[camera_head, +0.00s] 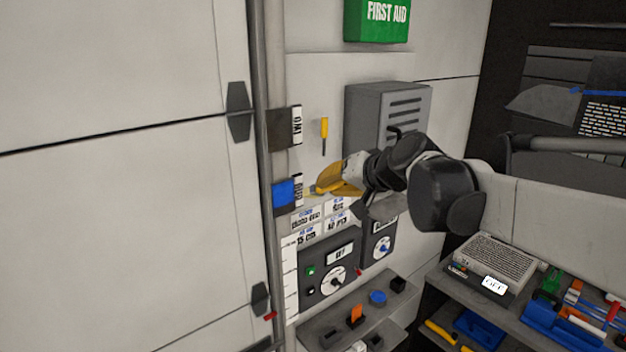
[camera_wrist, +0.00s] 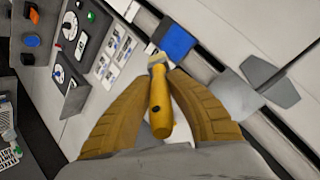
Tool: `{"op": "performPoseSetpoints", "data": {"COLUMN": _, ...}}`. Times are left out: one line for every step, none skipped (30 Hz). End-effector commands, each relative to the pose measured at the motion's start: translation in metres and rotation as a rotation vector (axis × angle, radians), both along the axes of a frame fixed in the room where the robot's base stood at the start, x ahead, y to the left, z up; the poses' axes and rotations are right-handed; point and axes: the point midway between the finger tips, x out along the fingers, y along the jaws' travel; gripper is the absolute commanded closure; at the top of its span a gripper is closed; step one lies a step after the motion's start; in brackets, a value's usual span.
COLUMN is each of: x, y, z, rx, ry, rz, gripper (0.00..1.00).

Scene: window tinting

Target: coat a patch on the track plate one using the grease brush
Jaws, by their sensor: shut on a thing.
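My gripper (camera_head: 324,188) has yellow fingers and is shut on the grease brush. In the wrist view the brush's yellow handle (camera_wrist: 160,105) lies between the fingers, and its pale head points away from me. Track plate one (camera_head: 284,197) looks like a small square plate with a blue face on the upright rail, with a white label at its right. It also shows in the wrist view (camera_wrist: 176,41), just beyond the brush head. The head is close to the plate's edge; I cannot tell whether they touch. A dark plate labelled TWO (camera_head: 281,129) sits higher on the rail.
A yellow-handled tool (camera_head: 324,130) hangs on the wall above my gripper. A grey louvred box (camera_head: 376,118) stands behind my arm. Control panels (camera_head: 330,272) and a shelf (camera_head: 345,325) with small items are below. White panels (camera_head: 115,210) fill the left.

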Motion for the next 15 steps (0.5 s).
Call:
{"op": "performPoseSetpoints", "data": {"x": -0.0038, "y": -0.0029, "z": 0.0004, "rx": 0.0, "ry": 0.001, "rz": -0.001, "gripper": 1.0}}
{"op": "performPoseSetpoints", "data": {"x": -0.0056, "y": -0.0039, "z": 0.0004, "rx": 0.0, "ry": 0.0, "rz": 0.0, "gripper": 1.0}}
{"op": "performPoseSetpoints", "data": {"x": -0.0077, "y": -0.005, "z": 0.0003, "rx": 0.0, "ry": 0.001, "rz": 0.001, "gripper": 1.0}}
{"op": "performPoseSetpoints", "data": {"x": -0.0089, "y": -0.0056, "z": 0.0002, "rx": -0.001, "ry": 0.0, "rz": 0.001, "gripper": 1.0}}
{"op": "performPoseSetpoints", "data": {"x": -0.0097, "y": -0.006, "z": 0.0002, "rx": -0.001, "ry": 0.0, "rz": 0.001, "gripper": 1.0}}
{"op": "performPoseSetpoints", "data": {"x": -0.0103, "y": -0.0064, "z": 0.0001, "rx": 0.0, "ry": 0.0, "rz": 0.002, "gripper": 1.0}}
{"op": "performPoseSetpoints", "data": {"x": -0.0105, "y": -0.0065, "z": 0.0001, "rx": 0.0, "ry": 0.0, "rz": 0.002, "gripper": 1.0}}
{"op": "performPoseSetpoints", "data": {"x": -0.0105, "y": -0.0065, "z": 0.0001, "rx": 0.0, "ry": 0.0, "rz": 0.002, "gripper": 1.0}}
{"op": "performPoseSetpoints", "data": {"x": -0.0104, "y": -0.0064, "z": 0.0, "rx": 0.0, "ry": 0.0, "rz": 0.002, "gripper": 1.0}}
{"op": "performPoseSetpoints", "data": {"x": -0.0104, "y": -0.0064, "z": 0.0, "rx": 0.0, "ry": 0.0, "rz": 0.002, "gripper": 1.0}}
{"op": "performPoseSetpoints", "data": {"x": -0.0103, "y": -0.0064, "z": 0.0, "rx": 0.0, "ry": 0.0, "rz": 0.002, "gripper": 1.0}}
{"op": "performPoseSetpoints", "data": {"x": -0.0103, "y": -0.0064, "z": 0.0, "rx": 0.0, "ry": 0.0, "rz": 0.002, "gripper": 1.0}}
{"op": "performPoseSetpoints", "data": {"x": -0.0103, "y": -0.0064, "z": 0.0, "rx": 0.0, "ry": 0.0, "rz": 0.002, "gripper": 1.0}}
{"op": "performPoseSetpoints", "data": {"x": -0.0104, "y": -0.0066, "z": 0.0001, "rx": 0.0, "ry": 0.0, "rz": 0.002, "gripper": 1.0}}
{"op": "performPoseSetpoints", "data": {"x": -0.0109, "y": -0.0071, "z": 0.0001, "rx": 0.0, "ry": 0.001, "rz": 0.001, "gripper": 1.0}}
